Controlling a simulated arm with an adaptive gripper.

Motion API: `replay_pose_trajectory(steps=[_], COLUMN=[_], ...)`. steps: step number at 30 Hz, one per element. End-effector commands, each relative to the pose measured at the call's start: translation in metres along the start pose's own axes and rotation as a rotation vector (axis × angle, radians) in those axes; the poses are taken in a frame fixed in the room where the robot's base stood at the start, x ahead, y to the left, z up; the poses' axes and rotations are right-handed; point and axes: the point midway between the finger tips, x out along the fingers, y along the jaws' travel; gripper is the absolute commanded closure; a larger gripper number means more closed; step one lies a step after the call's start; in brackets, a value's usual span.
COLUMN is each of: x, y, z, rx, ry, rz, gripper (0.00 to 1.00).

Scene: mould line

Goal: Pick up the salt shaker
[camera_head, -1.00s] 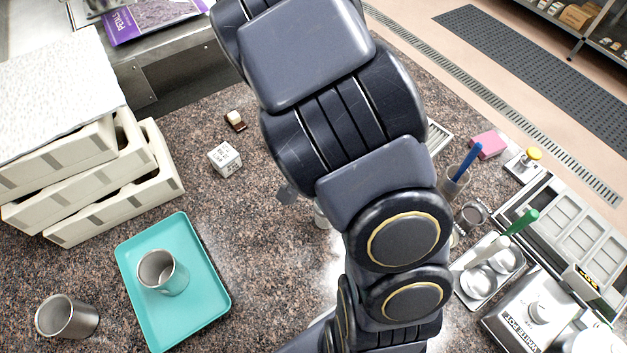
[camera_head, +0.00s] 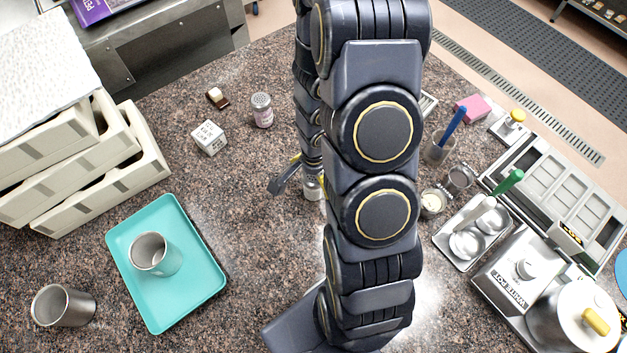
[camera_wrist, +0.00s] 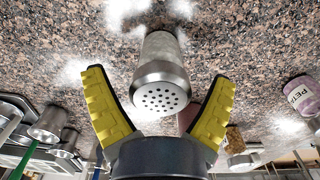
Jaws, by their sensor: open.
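The salt shaker (camera_wrist: 160,85) has a perforated metal cap and a pale body. In the wrist view it stands between the two yellow fingers of my gripper (camera_wrist: 162,105), with visible space on both sides. My gripper is open. In the head view the shaker (camera_head: 314,187) shows only partly beside my arm, and one finger of my gripper (camera_head: 297,180) shows at its left. The other finger is mostly hidden behind the arm.
A teal tray (camera_head: 215,291) holds a metal cup (camera_head: 152,254). Pots and small containers crowd the right. The counter left of my gripper is clear.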

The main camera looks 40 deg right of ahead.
Motion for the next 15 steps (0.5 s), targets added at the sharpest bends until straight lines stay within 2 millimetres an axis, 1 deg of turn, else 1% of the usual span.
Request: replay_pose_trajectory(steps=[6,15], x=[0.012,0.014], y=[0.000,0.000], z=[0.000,-0.001], rx=[0.001,0.002], ry=[0.000,0.004], rz=[-0.001,-0.001], gripper=[0.14,0.14])
